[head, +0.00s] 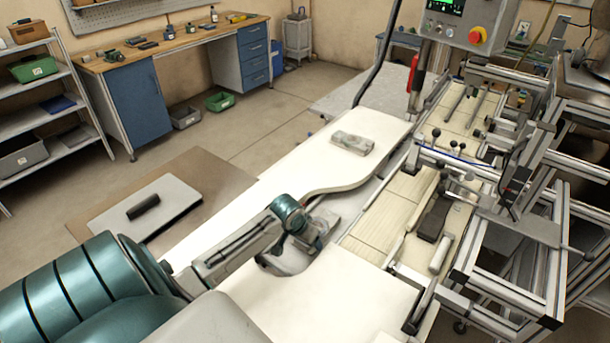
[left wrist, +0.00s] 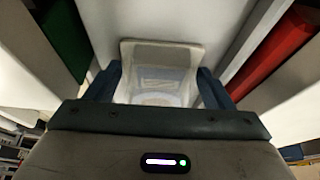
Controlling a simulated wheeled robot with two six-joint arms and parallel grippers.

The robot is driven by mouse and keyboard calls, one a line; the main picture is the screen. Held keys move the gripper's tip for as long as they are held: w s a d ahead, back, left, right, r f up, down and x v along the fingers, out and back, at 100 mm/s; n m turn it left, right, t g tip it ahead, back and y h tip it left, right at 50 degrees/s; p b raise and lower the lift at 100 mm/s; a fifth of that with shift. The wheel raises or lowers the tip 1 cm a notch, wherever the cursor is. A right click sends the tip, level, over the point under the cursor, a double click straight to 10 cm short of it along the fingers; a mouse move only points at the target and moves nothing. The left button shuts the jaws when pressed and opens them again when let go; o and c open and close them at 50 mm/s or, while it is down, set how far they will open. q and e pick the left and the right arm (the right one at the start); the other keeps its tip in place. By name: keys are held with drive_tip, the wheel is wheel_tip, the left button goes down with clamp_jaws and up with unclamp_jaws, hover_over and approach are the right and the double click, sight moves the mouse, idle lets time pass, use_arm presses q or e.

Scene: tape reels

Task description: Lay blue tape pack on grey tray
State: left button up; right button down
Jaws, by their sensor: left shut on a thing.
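My left gripper (head: 290,262) is low over the white worktop, beside its curved cut-out. In the left wrist view its two dark blue fingers (left wrist: 160,90) are on either side of a pale, slightly see-through thing (left wrist: 160,55) with a raised rim, and the gripper is shut on it. I cannot tell from its colour whether this is the blue tape pack. A pale grey-green pack (head: 352,143) lies on the far part of the worktop. I cannot identify the grey tray for certain. My right gripper is not in view.
A light grey board (head: 178,192) with a black block (head: 143,207) lies at left, apart from the worktop (head: 335,290). A metal-framed machine (head: 470,190) stands along the right. In the left wrist view, green (left wrist: 58,35) and red (left wrist: 280,45) things flank the gripper.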

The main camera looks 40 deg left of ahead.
use_arm(q)
drive_tip(key=o, duration=1.1)
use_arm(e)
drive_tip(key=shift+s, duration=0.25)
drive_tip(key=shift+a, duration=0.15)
use_arm(q)
drive_tip(key=shift+r, duration=0.2)
drive_tip(key=shift+s+r, duration=0.2)
drive_tip(key=shift+r, duration=0.15)
drive_tip(key=shift+b+v, duration=1.1)
drive_tip(key=shift+v, duration=4.4)
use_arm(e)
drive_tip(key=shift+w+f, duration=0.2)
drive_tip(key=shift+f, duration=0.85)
use_arm(q)
drive_tip(key=shift+w, duration=0.1)
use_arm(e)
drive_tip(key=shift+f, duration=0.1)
